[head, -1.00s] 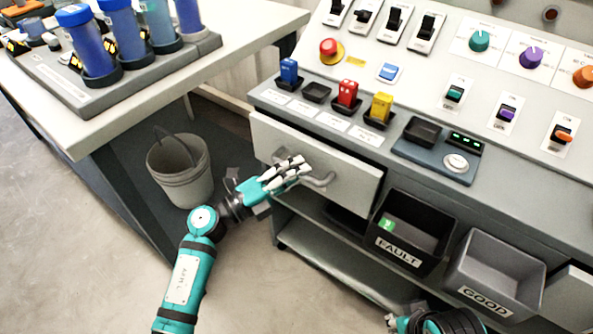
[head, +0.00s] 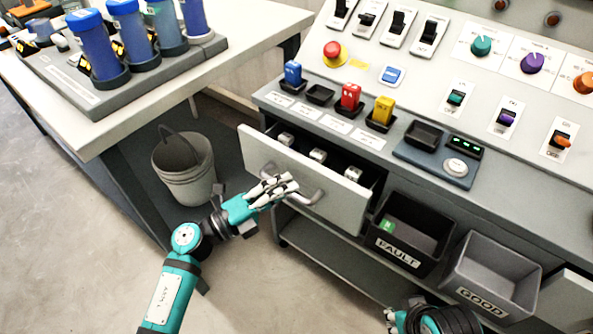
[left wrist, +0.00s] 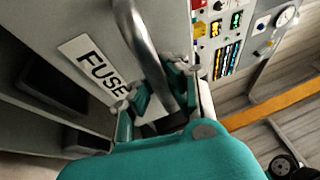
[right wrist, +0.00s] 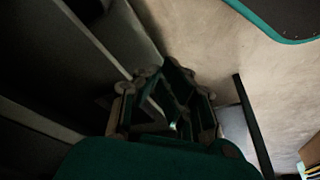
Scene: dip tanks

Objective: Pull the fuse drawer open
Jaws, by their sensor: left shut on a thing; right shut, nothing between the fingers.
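The fuse drawer (head: 338,204) is partly open under the control bench. Several whitish blocks show inside it. Its curved metal handle (head: 312,199) is on the front panel. My left gripper (head: 284,188) is shut on the handle. In the left wrist view the handle (left wrist: 140,38) runs between the fingers of the left gripper (left wrist: 160,95), beside a label reading FUSE (left wrist: 98,68). My right gripper (right wrist: 172,92) is shut and empty in the dark right wrist view. In the head view only part of the right arm shows at the bottom edge.
Bins marked FAULT (head: 400,252) and GOOD (head: 484,305) hang right of the drawer. Blue, red and yellow fuses stand on the bench top above it. A grey bucket (head: 188,183) stands on the floor at the left. Open floor lies before the drawer.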

